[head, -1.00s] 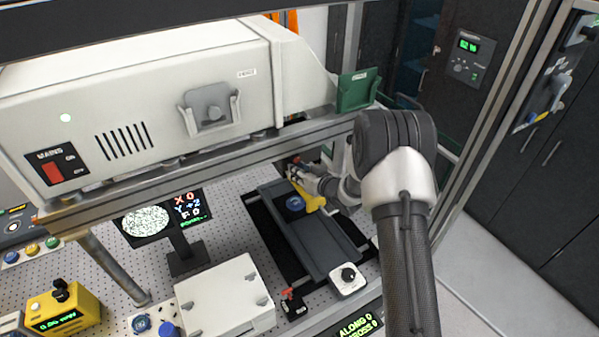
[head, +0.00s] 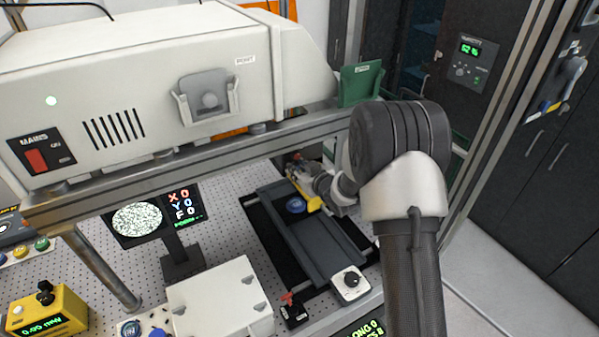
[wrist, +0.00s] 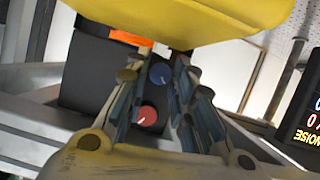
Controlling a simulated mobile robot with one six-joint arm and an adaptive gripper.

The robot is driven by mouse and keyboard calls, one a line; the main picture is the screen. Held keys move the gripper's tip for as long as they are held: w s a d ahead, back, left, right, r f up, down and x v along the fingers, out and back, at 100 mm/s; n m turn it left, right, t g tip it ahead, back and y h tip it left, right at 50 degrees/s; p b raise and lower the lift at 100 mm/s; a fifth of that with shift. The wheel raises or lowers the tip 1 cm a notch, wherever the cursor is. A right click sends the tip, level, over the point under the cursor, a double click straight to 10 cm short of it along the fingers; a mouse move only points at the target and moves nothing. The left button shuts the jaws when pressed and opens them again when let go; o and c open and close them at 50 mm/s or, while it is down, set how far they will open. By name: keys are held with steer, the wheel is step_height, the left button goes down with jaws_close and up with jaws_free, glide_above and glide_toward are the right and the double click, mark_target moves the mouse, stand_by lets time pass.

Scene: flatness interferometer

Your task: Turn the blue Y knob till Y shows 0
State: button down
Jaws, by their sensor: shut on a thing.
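The blue Y knob (wrist: 160,73) sits on a dark block in the wrist view, with a red knob (wrist: 148,115) beside it. My gripper (wrist: 157,76) is shut on the blue knob, one finger on each side. In the head view my gripper (head: 302,168) reaches in under the white housing, beside a yellow part, and the blue knob cannot be made out there. The screen (head: 138,221) shows a speckled grey disc and the readings X 0, Y 0 and F 0, with a green line of text below.
The white instrument housing (head: 150,75) and its rail (head: 180,178) hang over the work area. A dark slide (head: 315,240) with a blue round piece (head: 296,205) lies below my gripper. A white box (head: 222,300) and a yellow meter (head: 45,312) stand in front.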

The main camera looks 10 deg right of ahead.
steer(key=c, duration=1.4)
jaws_free()
steer(key=shift+o, duration=0.2)
steer(key=v, duration=1.2)
steer(key=shift+r, duration=0.1)
